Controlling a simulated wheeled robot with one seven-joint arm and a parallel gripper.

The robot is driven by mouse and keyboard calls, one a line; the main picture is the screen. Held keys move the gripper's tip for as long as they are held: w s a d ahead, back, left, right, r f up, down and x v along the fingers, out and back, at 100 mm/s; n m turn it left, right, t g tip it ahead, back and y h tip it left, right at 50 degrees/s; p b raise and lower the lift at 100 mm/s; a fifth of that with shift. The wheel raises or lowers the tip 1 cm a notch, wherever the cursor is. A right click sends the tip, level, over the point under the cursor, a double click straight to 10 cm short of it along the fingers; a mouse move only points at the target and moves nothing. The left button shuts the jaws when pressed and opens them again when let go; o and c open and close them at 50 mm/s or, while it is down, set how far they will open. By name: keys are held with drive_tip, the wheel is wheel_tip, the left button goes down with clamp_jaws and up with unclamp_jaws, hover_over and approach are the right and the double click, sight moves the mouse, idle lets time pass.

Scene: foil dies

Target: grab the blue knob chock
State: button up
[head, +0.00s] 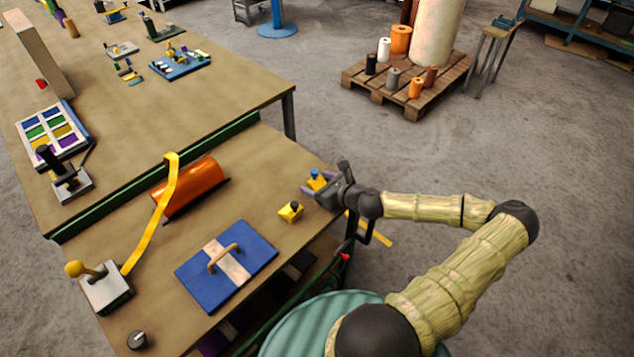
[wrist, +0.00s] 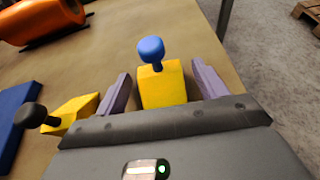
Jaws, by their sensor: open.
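The blue knob chock is a yellow block (wrist: 162,88) with a round blue knob (wrist: 151,48) on a short dark stem. It stands upright on the bench near its right edge and also shows in the head view (head: 316,181). My gripper (wrist: 160,88) is open, with its purple fingers on either side of the yellow block. Small gaps show between the fingers and the block. A second yellow chock (head: 291,211) with a black knob stands just outside the left finger; it also shows in the wrist view (wrist: 72,115).
A blue board (head: 226,266) with a wooden handle lies left of the chocks. An orange roll (head: 195,188) and a yellow strap (head: 160,217) lie farther left. The bench's right edge is close to my gripper, with open floor (head: 480,270) beyond.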

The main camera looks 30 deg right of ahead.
sight(318, 183)
idle(0.4)
drive_tip(key=c, duration=1.1)
wheel_tip(318, 183, up, 10)
drive_tip(key=shift+r+b, duration=0.1)
drive_tip(key=shift+b, duration=0.25)
